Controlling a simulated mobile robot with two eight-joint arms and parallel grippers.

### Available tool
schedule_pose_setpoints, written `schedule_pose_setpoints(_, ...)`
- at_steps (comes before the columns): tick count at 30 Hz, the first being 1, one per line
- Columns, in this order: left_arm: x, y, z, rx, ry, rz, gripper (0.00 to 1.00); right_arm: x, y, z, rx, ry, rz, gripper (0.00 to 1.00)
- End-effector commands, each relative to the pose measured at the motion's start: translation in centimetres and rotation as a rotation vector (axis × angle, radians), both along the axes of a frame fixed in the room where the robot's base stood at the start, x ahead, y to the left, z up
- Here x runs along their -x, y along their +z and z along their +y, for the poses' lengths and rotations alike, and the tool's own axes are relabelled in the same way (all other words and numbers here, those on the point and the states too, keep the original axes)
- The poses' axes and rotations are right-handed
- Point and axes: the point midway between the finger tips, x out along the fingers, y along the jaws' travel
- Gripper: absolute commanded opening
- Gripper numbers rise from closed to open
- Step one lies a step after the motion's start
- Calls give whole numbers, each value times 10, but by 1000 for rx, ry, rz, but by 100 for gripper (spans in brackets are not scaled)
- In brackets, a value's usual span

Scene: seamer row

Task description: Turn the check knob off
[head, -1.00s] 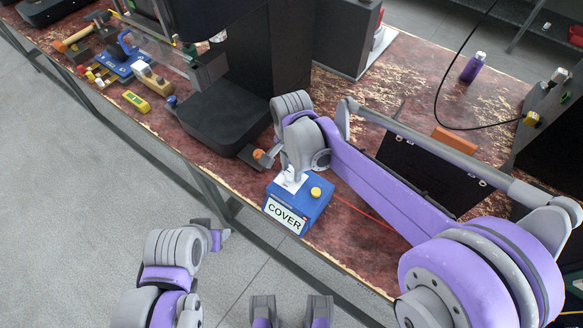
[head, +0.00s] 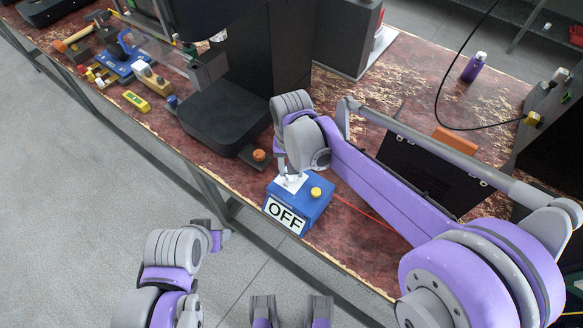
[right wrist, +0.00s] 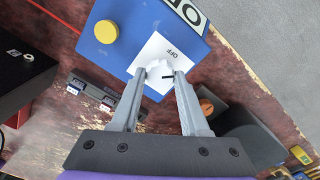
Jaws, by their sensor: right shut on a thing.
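The blue control box (head: 316,207) stands near the bench's front edge in the head view, and its front display (head: 286,217) reads OFF. On its top is a white plate (head: 298,184) marked OFF in the right wrist view (right wrist: 150,55). The pale check knob (right wrist: 157,71) stands on this plate between my right fingertips. My right gripper (head: 290,174) reaches down onto the box and is shut on the knob; it also shows in the right wrist view (right wrist: 161,76). My left gripper (head: 223,236) is over the floor, away from the bench; its jaw opening is unclear.
A yellow button (head: 316,192) sits on the box beside the plate. A small base with an orange knob (head: 259,155) lies near the black machine (head: 225,112). A dark open case (head: 430,175) lies beyond my right arm. A red cable (head: 362,209) runs along the bench.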

Motion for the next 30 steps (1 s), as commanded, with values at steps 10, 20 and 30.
schedule_pose_setpoints(10,0,-2,0,0,0,1,51,0,0,1,0,329,0,0)
schedule_pose_setpoints(20,0,-3,0,0,0,1,51,0,0,1,0,604,-1,0)
schedule_pose_setpoints(30,0,-4,0,0,0,1,51,0,0,1,0,769,-1,0)
